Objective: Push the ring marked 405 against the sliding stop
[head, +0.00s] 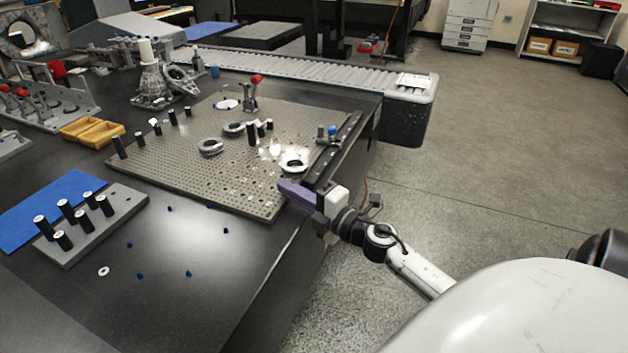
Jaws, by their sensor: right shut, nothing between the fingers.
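Three metal rings lie on the perforated plate (185,178): a bright ring (294,163) at its right side, a grey ring (210,147) near the middle, and another grey ring (233,129) just behind that. No number can be read on any ring, so I cannot tell which is 405. A dark rail (345,150) runs along the plate's right edge. A small block with a blue knob (332,131) sits by it and looks like the sliding stop. My right gripper (286,188), with purple fingers, is shut and empty, in front of the bright ring and apart from it.
Black pins (252,133) stand near the rings, with a red-handled clamp (254,82) at the back. A grey block with several black pins (118,222) stands front left, by a blue mat (40,212). The black table front is mostly clear. A roller conveyor (300,70) runs behind.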

